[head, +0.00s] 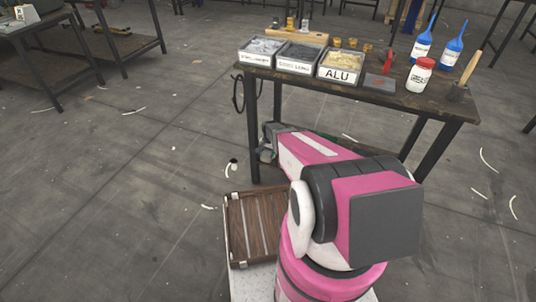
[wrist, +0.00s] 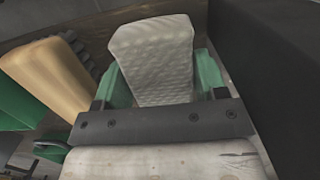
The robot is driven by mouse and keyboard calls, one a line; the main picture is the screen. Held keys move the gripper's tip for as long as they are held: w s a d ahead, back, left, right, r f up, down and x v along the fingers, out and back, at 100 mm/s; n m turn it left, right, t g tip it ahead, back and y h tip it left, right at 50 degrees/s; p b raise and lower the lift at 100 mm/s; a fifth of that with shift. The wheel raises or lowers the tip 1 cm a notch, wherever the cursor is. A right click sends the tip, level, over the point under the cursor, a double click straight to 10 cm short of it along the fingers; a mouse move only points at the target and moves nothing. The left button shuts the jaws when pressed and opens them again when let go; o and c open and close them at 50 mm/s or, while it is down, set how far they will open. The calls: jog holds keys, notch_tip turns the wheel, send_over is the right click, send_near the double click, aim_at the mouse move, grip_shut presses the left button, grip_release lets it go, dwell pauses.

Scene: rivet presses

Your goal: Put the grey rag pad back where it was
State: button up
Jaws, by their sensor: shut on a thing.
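The grey rag pad (wrist: 152,50) is a pale grey block with a quilted surface. It sits between the green fingers of my gripper (wrist: 160,78) in the wrist view, and the gripper is shut on it. In the head view my arm reaches forward to the workbench (head: 455,103), and its end is low by the bench's left front leg, below the top. The pad cannot be made out there. I cannot tell whether the pad touches the brown surface behind it in the wrist view.
In the wrist view a tan brush-like thing (wrist: 52,72) and a green object (wrist: 18,105) lie left of the pad, and a dark block (wrist: 268,65) stands close on the right. The bench top holds labelled bins (head: 340,68), blue bottles (head: 421,47) and a red-lidded jar (head: 419,76).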

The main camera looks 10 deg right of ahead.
jog(key=shift+f, duration=0.25)
jog(key=o, duration=0.9)
notch_tip(320, 180, up, 12)
jog(key=s+r+n, duration=0.2)
jog(key=s+r, duration=0.4)
jog(key=s, duration=0.1)
jog(key=s+r+n, duration=0.2)
jog(key=s+r, duration=0.5)
jog(key=s+r+n+t, duration=0.1)
jog(key=s+r+n, duration=0.1)
jog(key=s+r, duration=0.5)
jog(key=shift+s+a+n+h, duration=0.1)
jog(key=shift+a+n+h, duration=0.15)
jog(key=shift+n+h, duration=0.15)
